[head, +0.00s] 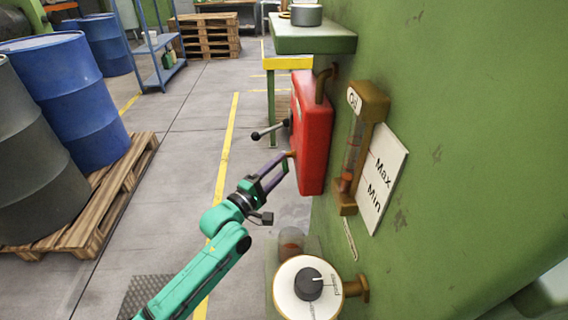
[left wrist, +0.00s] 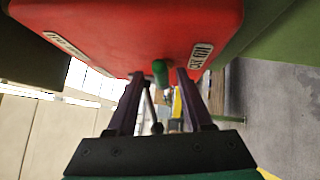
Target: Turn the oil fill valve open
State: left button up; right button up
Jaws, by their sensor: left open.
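A red box (head: 313,132) is mounted on the green machine wall. A dark lever with a round knob (head: 270,132) sticks out from its left side, above my left gripper. My left gripper (head: 279,170) is open, with its purple fingers at the lower left of the box by a short brown stub (head: 290,154). In the left wrist view the fingers (left wrist: 157,75) point at the underside of the red box (left wrist: 130,35), with a short green cylinder (left wrist: 160,72) between them. I cannot tell whether they touch it. No readable label names the oil fill valve. My right gripper is out of view.
An oil level gauge (head: 357,150) with a Max/Min plate (head: 384,180) is right of the box. A round dial with a black knob (head: 309,284) is below. A green shelf (head: 313,40) juts out above. Barrels (head: 70,90) stand on a pallet at left; the floor between is open.

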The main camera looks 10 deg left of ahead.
pick_arm(q)
jog(key=shift+x, duration=1.2)
jog(key=shift+s, duration=0.1)
grip_shut()
jog(key=shift+f, duration=0.1)
